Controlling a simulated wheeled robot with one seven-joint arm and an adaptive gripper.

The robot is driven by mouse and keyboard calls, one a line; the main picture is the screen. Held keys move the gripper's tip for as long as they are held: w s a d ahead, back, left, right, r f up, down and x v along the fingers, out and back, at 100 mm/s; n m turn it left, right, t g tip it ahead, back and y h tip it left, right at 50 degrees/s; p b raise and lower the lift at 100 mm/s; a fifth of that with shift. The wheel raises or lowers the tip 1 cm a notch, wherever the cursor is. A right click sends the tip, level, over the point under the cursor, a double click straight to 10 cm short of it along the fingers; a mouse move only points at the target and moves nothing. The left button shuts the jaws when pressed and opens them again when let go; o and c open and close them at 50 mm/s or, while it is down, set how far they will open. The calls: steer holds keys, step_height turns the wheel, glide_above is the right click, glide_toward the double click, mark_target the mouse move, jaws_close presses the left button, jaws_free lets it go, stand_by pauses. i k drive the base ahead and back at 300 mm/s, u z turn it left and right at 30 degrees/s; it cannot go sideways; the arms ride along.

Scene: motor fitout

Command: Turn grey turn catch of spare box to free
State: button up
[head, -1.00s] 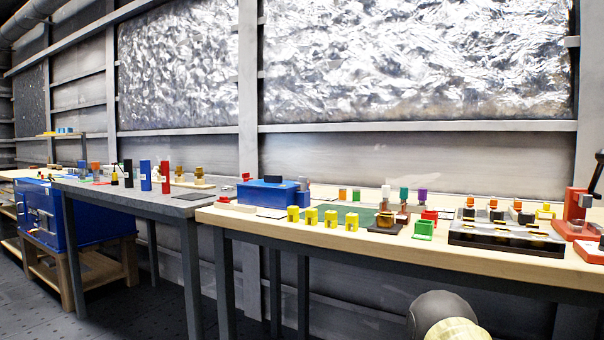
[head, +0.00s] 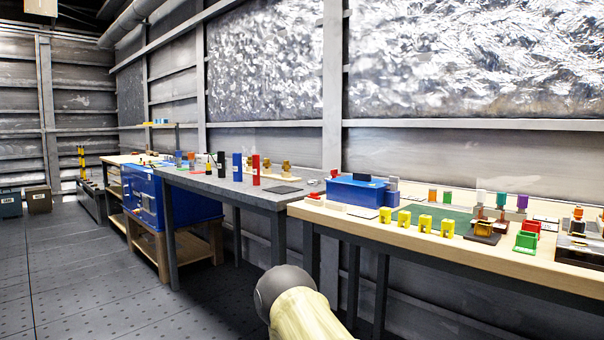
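No label for the spare box is readable, so I cannot tell which box it is. A large blue box (head: 195,203) stands on a wooden stand at the left, with small grey fittings (head: 146,192) on its front. A smaller blue box (head: 356,190) sits on the wooden bench, with a blue-grey block (head: 392,190) at its right end. No turn catch can be made out at this distance. My gripper is out of view; only a rounded part of my arm shows at the bottom middle.
A grey table (head: 222,184) with blue, red and black upright blocks stands between the large box and the wooden bench (head: 470,250). Several yellow blocks (head: 404,219) line the bench's front edge. Open floor (head: 110,285) lies at the left, with bins (head: 38,199) beyond.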

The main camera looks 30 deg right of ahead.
mark_target(393, 180)
steer(key=u, duration=1.35)
steer(key=k, duration=1.1)
steer(key=z, duration=1.35)
